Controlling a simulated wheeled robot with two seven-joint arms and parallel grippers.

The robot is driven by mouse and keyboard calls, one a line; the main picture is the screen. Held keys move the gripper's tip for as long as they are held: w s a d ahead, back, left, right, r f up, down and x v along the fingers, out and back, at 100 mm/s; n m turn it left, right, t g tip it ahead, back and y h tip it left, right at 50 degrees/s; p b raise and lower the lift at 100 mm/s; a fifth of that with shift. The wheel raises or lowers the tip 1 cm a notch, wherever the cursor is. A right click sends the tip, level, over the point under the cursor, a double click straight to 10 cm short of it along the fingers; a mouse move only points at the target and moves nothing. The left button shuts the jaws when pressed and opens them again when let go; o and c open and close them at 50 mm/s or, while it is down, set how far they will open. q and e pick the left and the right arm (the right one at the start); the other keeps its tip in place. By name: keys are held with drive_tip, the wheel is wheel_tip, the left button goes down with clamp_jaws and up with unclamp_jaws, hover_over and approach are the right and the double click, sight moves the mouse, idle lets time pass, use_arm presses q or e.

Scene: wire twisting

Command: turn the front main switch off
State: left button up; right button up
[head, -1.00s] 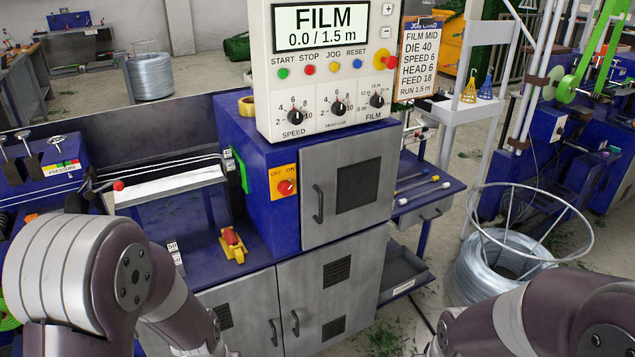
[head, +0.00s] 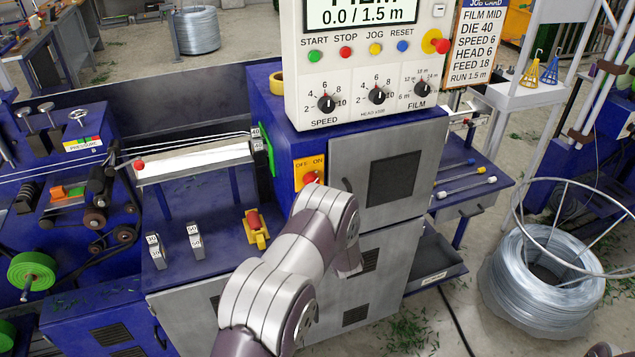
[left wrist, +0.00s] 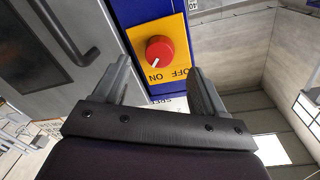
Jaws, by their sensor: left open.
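The main switch is a red rotary knob (left wrist: 160,50) on a yellow plate (left wrist: 176,30) marked OFF and ON. In the left wrist view its white mark points toward the ON side. In the head view the knob (head: 311,178) shows on the front of the blue cabinet, partly covered by my left arm. My left gripper (left wrist: 161,66) is open and empty, its two fingers spread to either side of the knob in the picture. I cannot tell how far the fingertips are from the plate. The head view hides this gripper behind my arm. My right gripper is not in view.
A grey cabinet door (head: 388,180) with a handle is right of the switch. A control panel (head: 360,75) overhangs above. A yellow and red device (head: 256,229) stands on the blue bench to the left. A wire coil (head: 545,275) is at right.

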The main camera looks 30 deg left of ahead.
use_arm(q)
drive_tip(key=x, duration=0.5)
drive_tip(key=shift+w+a+p, duration=0.3)
drive_tip(key=shift+p, duration=0.05)
drive_tip(key=c, duration=1.1)
drive_tip(key=shift+o, duration=0.2)
drive_tip(key=shift+w+d+f+n+y+b, duration=0.1)
drive_tip(key=shift+n+y+b, duration=0.3)
drive_tip(key=shift+n+b, duration=5.1)
drive_tip(key=shift+w+d+f+n+y+b, duration=0.1)
drive_tip(key=shift+n+y+b, duration=0.3)
drive_tip(key=shift+n+b, duration=5.05)
drive_tip(key=m+b, duration=0.2)
drive_tip(key=b, duration=0.1)
drive_tip(key=shift+m+g, duration=0.3)
drive_tip(key=shift+m, duration=0.05)
